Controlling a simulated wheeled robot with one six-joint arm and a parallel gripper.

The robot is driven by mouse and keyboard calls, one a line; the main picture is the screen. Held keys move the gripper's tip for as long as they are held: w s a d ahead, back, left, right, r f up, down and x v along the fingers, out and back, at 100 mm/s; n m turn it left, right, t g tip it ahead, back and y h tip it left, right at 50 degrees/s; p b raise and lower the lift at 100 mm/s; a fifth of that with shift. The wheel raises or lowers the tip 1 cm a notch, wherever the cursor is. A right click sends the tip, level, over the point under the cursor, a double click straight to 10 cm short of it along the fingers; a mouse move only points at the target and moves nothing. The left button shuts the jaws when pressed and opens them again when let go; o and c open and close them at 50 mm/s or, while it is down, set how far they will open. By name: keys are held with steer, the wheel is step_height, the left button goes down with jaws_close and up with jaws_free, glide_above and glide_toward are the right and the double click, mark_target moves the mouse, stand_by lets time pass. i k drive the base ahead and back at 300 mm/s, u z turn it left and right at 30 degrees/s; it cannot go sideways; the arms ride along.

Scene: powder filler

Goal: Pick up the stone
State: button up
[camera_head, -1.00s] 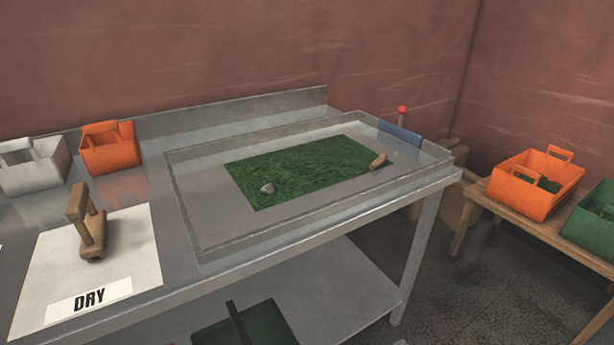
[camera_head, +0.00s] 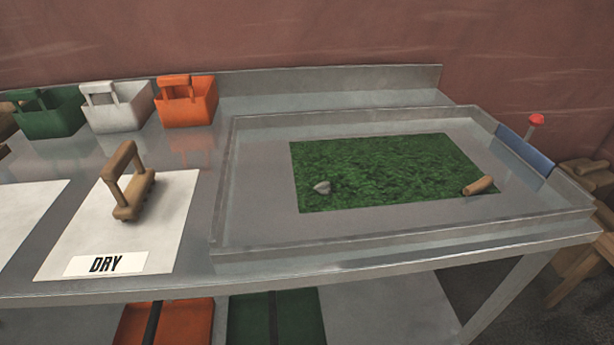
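A small grey stone (camera_head: 322,187) lies near the left edge of a green powder patch (camera_head: 385,170). The patch covers part of the floor of a shallow clear-walled tray (camera_head: 250,205) on the metal table. A short brown cylinder (camera_head: 480,186) lies at the patch's right edge, apart from the stone. My gripper is not in view, and nothing touches the stone.
A brown handled tool (camera_head: 128,190) stands on a white sheet marked DRY (camera_head: 80,225), left of the tray. Green (camera_head: 50,112), white (camera_head: 116,107) and orange (camera_head: 187,101) bins stand along the back left. A blue plate (camera_head: 526,150) and red knob (camera_head: 536,119) are at the tray's right end.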

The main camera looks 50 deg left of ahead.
mark_target(324, 188)
steer(key=u, duration=0.55)
steer(key=i, duration=0.55)
steer(key=u, duration=0.95)
steer(key=i, duration=0.25)
steer(key=u, duration=0.25)
